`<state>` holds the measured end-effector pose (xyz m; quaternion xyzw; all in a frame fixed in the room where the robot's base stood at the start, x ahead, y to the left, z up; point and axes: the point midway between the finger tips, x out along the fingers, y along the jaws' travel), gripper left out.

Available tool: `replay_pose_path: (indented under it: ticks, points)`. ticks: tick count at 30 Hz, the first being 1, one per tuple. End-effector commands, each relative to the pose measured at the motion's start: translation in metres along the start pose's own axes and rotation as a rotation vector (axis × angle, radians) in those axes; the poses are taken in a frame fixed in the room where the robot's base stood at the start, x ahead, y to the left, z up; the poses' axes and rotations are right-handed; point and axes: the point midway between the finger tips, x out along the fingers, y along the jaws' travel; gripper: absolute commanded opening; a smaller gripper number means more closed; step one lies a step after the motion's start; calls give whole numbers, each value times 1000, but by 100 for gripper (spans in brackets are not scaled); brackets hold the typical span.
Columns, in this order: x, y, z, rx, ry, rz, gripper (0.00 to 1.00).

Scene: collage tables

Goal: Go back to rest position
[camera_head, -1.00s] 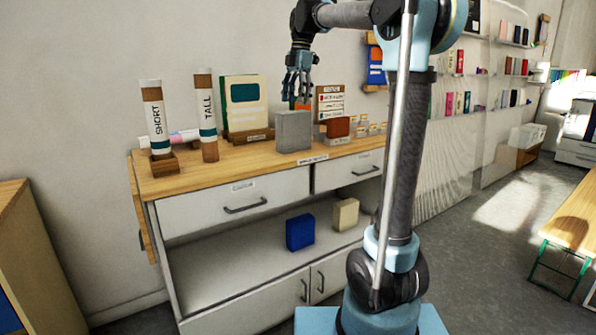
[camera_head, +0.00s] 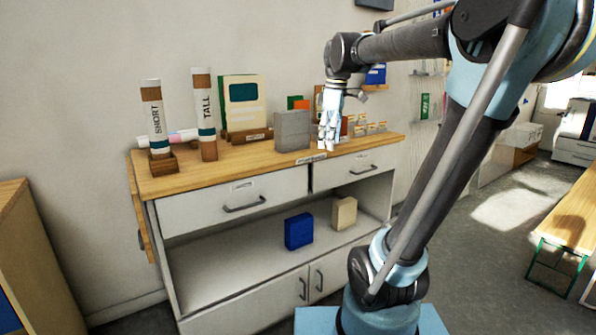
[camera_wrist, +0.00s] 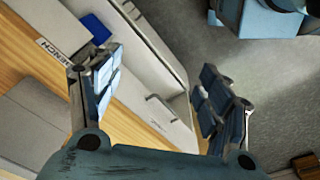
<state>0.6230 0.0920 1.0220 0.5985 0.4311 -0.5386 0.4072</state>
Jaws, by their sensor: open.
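My gripper (camera_head: 329,136) is open and empty in the head view. It hangs pointing down at the front right of the wooden tabletop (camera_head: 240,162), just right of a grey block (camera_head: 292,131) that stands on it. In the wrist view my gripper (camera_wrist: 155,95) shows its two fingers spread wide with nothing between them. Below them are the cabinet front and the grey floor. My arm reaches up from its base at the lower right and bends over towards the table.
Two tubes marked SHORT (camera_head: 155,120) and TALL (camera_head: 204,115) stand at the left of the tabletop. A blue block (camera_head: 299,231) and a cream block (camera_head: 344,212) sit on the open shelf below.

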Motion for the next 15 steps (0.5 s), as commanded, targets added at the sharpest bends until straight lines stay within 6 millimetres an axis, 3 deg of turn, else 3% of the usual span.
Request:
replay_pose_path:
  ticks: [3,15]
  points:
    - [29,-24,30,176,1,24,71]
    - [141,-104,114,776,28,104,71]
